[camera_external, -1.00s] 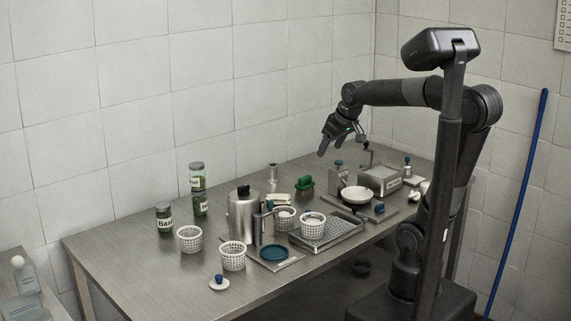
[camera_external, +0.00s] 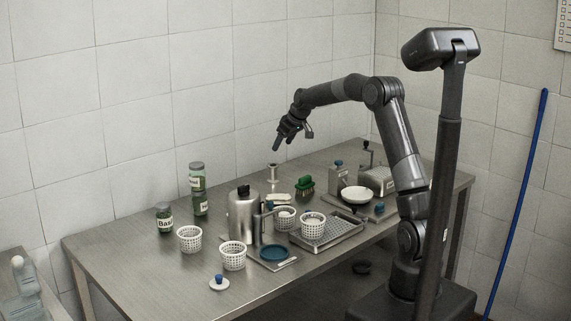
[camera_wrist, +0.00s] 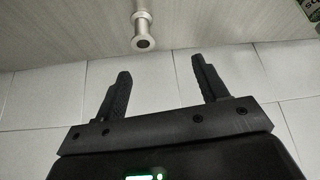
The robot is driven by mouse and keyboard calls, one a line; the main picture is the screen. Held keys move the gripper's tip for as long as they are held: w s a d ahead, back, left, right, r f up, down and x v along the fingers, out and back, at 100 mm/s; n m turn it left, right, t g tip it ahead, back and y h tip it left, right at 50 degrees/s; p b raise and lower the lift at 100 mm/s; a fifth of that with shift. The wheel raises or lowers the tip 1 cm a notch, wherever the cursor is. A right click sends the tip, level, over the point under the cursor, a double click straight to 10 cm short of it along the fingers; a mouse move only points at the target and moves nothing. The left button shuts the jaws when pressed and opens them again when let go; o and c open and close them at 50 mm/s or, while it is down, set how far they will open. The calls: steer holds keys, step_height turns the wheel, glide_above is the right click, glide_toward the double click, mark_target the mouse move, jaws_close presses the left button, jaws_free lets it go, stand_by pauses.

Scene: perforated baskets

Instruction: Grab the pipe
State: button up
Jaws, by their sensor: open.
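A small silver metal pipe (camera_external: 272,175) with a flared top stands upright near the back edge of the table, toward the wall.
A green brush (camera_external: 305,185) stands just right of the pipe. A metal canister (camera_external: 241,215), white perforated baskets (camera_external: 190,239) and a perforated tray (camera_external: 335,232) are nearer the front. Stacked jars (camera_external: 197,180) stand left. The tiled wall is close behind the pipe.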

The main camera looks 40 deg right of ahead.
mark_target(273, 165)
steer(key=shift+w+d+x, duration=0.2)
steer(key=shift+d+x, duration=0.4)
steer(key=shift+x, duration=2)
steer(key=shift+w+d+x, duration=0.25)
steer(key=shift+d+x, duration=0.35)
steer(key=shift+x, duration=2)
steer(key=shift+w+d+x, duration=0.2)
steer(key=shift+d+x, duration=0.4)
steer(key=shift+x, duration=2)
steer(key=shift+r, duration=0.2)
steer(key=shift+c, duration=0.4)
steer(key=c, duration=0.9)
steer(key=shift+c, duration=0.4)
steer(key=shift+r, duration=0.1)
